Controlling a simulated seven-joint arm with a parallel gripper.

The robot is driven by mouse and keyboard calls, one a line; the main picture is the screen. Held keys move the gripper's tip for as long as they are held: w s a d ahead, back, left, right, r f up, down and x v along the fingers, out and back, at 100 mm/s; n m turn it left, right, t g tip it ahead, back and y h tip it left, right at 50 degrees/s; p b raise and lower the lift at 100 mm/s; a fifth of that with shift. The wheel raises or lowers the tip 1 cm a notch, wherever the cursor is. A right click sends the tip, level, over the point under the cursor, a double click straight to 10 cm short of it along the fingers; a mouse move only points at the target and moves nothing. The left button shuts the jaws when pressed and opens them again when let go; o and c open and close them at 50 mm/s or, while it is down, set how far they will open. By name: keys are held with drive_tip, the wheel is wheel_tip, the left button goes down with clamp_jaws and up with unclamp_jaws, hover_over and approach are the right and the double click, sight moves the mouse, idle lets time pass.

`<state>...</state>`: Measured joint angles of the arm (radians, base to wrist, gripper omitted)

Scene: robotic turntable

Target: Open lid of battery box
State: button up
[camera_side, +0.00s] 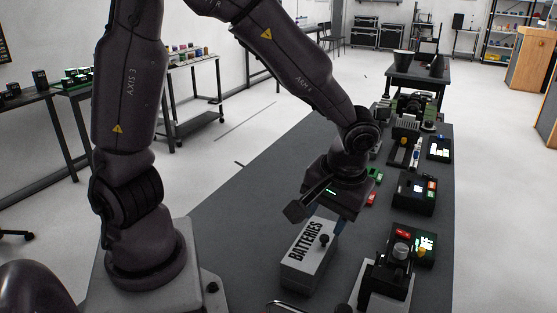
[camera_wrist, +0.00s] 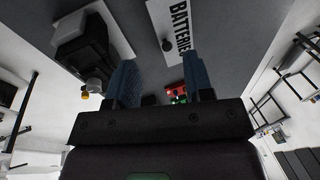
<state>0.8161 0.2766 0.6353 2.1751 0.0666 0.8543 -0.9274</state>
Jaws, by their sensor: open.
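The battery box (camera_side: 296,278) is a light grey box on the dark table, with "BATTERIES" in black on its lid (camera_side: 303,243). The lid lies shut on the box and bears a small dark knob (camera_side: 324,239). My gripper (camera_side: 338,224) is above the right end of the box. In the wrist view my gripper (camera_wrist: 160,75) has its two blue fingers apart, with nothing between them. Contact with the knob cannot be seen.
A black device on a light base (camera_side: 385,284) stands close to the right of the box. Control boxes with lit buttons (camera_side: 414,193) line the table's right side. The dark table (camera_side: 262,210) is clear to the left of the box.

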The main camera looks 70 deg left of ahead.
drive_tip(key=s+r+m+t+h, duration=0.3)
drive_tip(key=s+r+m, duration=0.5)
drive_tip(key=r, duration=0.3)
drive_tip(key=shift+a+m+t+h, duration=0.3)
drive_tip(key=shift+a+m+t, duration=0.2)
drive_tip(key=shift+m, duration=0.2)
drive_tip(key=shift+s+d, duration=0.1)
drive_tip(key=shift+s, duration=0.05)
wheel_tip(320, 180, up, 3)
drive_tip(key=s+a+n+t+y, duration=0.1)
drive_tip(key=s+a+t, duration=0.1)
drive_tip(key=a, duration=0.1)
drive_tip(key=g, duration=0.5)
hover_over(325, 237)
drive_tip(key=s+d, duration=0.2)
drive_tip(key=s, duration=0.2)
wheel_tip(325, 237, down, 7)
drive_tip(key=w+a+f+g, duration=0.2)
drive_tip(key=w+f+g, duration=0.3)
drive_tip(key=w+f, duration=0.3)
drive_tip(key=x, duration=0.7)
drive_tip(key=w+x, duration=0.1)
drive_tip(key=x, duration=0.3)
drive_tip(key=shift+f, duration=0.55)
